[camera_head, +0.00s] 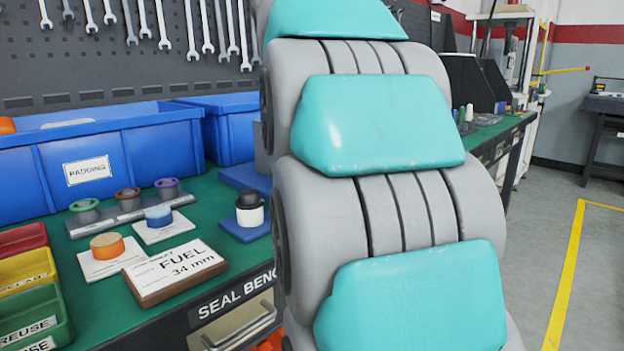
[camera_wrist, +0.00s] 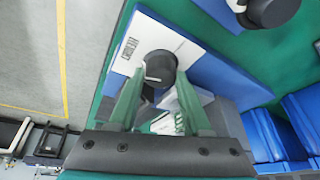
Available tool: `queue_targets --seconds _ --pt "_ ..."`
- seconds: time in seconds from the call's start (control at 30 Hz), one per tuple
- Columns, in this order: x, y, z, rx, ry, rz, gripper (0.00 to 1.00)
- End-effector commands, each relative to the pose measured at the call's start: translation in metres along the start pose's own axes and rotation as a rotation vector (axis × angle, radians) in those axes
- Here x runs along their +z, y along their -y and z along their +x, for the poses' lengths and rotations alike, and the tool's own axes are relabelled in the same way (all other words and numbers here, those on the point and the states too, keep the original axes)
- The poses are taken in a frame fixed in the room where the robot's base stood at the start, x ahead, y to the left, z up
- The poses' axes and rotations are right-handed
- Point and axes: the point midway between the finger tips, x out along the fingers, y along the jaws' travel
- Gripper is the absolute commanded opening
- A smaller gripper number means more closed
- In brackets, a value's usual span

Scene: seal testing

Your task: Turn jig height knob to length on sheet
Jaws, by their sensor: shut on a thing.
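In the wrist view a dark round knob (camera_wrist: 158,68) with a pale pointer mark stands on a white printed plate (camera_wrist: 186,48). The plate lies on a blue base (camera_wrist: 212,76); its lettering is too small to read. My gripper (camera_wrist: 160,80) has its two green fingers on either side of the knob and is shut on it. In the head view my arm hides the gripper and this knob. The sheet (camera_head: 180,268) reads "FUEL 34 mm" and lies on a brown board at the bench front.
A black-topped white cylinder (camera_head: 250,210) stands on a blue block, left of my arm. An orange ring (camera_head: 107,246), a blue ring (camera_head: 158,216) and a seal rack (camera_head: 128,208) sit on the green bench.

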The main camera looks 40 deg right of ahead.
Motion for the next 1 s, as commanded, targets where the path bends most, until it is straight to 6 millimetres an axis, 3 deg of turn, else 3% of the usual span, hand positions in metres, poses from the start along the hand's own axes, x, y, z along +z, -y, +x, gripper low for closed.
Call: queue_targets --seconds 0.47,0.5,0.73,1.0 --pt "-0.0003 0.0002 -0.0004 0.005 -0.002 0.015 0.0" --pt "-0.0003 0.0003 -0.0004 0.005 -0.002 0.015 0.53" --pt "-0.0002 0.0002 -0.0002 0.005 -0.001 0.014 0.78" --pt "-0.0002 0.0002 -0.0006 0.006 -0.001 0.014 0.78"
